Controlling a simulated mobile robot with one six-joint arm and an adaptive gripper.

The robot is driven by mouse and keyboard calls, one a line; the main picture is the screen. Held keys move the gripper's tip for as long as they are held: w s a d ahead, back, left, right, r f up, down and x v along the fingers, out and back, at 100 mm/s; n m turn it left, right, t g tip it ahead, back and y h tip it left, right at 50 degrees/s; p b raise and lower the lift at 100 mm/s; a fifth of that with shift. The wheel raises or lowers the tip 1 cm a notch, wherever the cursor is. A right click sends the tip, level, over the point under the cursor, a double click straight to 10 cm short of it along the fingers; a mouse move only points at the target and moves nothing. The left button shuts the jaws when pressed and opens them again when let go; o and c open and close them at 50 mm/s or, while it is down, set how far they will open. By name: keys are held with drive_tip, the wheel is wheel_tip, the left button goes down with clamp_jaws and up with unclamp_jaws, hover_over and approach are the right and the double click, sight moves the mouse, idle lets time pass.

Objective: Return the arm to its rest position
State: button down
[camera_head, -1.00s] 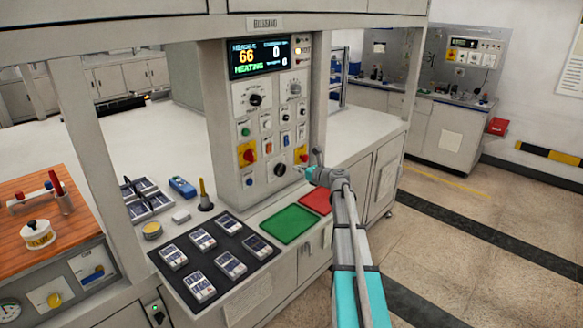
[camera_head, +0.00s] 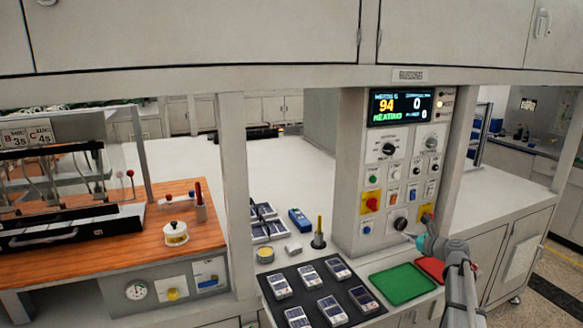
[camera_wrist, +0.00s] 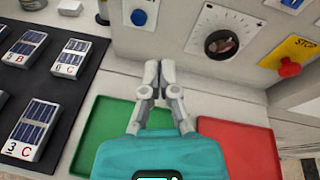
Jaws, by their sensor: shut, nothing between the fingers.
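My gripper (camera_head: 412,237) is shut and empty, held out in front of the lower part of the control panel (camera_head: 345,215). In the wrist view my gripper (camera_wrist: 159,84) shows its two fingers together at the tips, over the green pad (camera_wrist: 105,125) as seen from above. A black dial (camera_wrist: 222,44) on the panel is ahead and to the right of the fingertips. I cannot tell whether the fingertips touch the panel; they look apart from it in the wrist view. The arm reaches in from the lower right of the head view.
The panel display (camera_head: 400,107) reads 94 and HEATING. The green pad (camera_head: 404,284) and red pad (camera_head: 431,268) lie below the gripper. A black mat (camera_head: 290,289) with several small panels is left of them. A red stop button (camera_wrist: 289,67) sticks out at right. An overhead cabinet spans the top.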

drive_tip(key=s+a+f+n+g, duration=0.2)
drive_tip(key=s+a+f+n, duration=0.1)
drive_tip(key=s+a+n, duration=0.1)
drive_tip(key=s+a+f+n+g, duration=0.3)
drive_tip(key=s+a+n, duration=0.1)
drive_tip(key=a, duration=0.4)
drive_tip(key=s+a+f+n+g, duration=0.2)
drive_tip(key=s+a+f+n, duration=0.1)
drive_tip(key=a+n, duration=0.3)
drive_tip(key=shift+s+a+f+n+g, duration=0.15)
drive_tip(key=shift+s+a+n+g, duration=0.25)
drive_tip(key=shift+s, duration=0.5)
drive_tip(key=s+a+f+n+g+h, duration=0.1)
drive_tip(key=s+n, duration=0.1)
drive_tip(key=s+a+f+n+g, duration=0.1)
drive_tip(key=s+a+n, duration=0.1)
drive_tip(key=s, duration=0.1)
drive_tip(key=s+a+f+n+g+h, duration=0.1)
drive_tip(key=s+n, duration=0.1)
drive_tip(key=s, duration=0.1)
drive_tip(key=shift+a+f+h, duration=0.1)
drive_tip(key=shift+a+h, duration=0.1)
drive_tip(key=shift+h, duration=0.1)
drive_tip(key=s+a+f+n+g+h, duration=0.1)
drive_tip(key=s+n+g+h, duration=0.1)
drive_tip(key=s+n+h, duration=0.2)
drive_tip(key=s+n, duration=0.3)
drive_tip(key=s, duration=0.3)
drive_tip(key=shift+f+g, duration=0.3)
drive_tip(key=shift+g, duration=0.1)
